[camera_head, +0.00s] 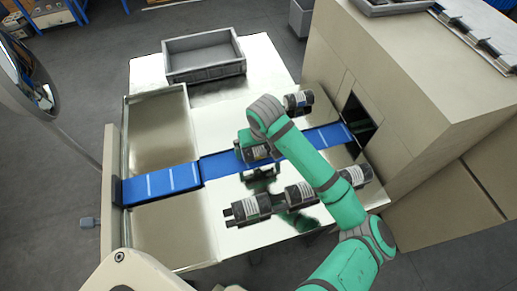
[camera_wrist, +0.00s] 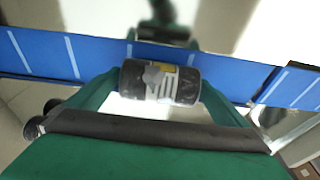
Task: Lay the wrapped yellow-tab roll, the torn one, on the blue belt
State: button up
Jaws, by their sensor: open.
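The yellow-tab roll (camera_wrist: 160,82) lies between the two fingers of my gripper (camera_wrist: 162,92) in the wrist view. It is dark with a pale label, a grey torn-looking patch and a small yellow tab. In the head view, this roll (camera_head: 257,153) shows partly below my gripper (camera_head: 250,146), over or at the blue belt (camera_head: 225,164). My gripper is open around the roll. The belt (camera_wrist: 45,55) passes behind the roll in the wrist view. I cannot tell whether the roll rests on the belt or how much of it does.
Several other dark rolls stand or lie around: one behind the belt (camera_head: 298,101), others in front (camera_head: 250,208). A grey tray (camera_head: 205,70) sits at the back. The beige machine housing (camera_head: 430,90) stands right. The belt's left stretch (camera_head: 160,183) is clear.

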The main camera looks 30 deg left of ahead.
jog(key=v, duration=1)
jog(key=shift+r, duration=0.15)
dwell(0.4)
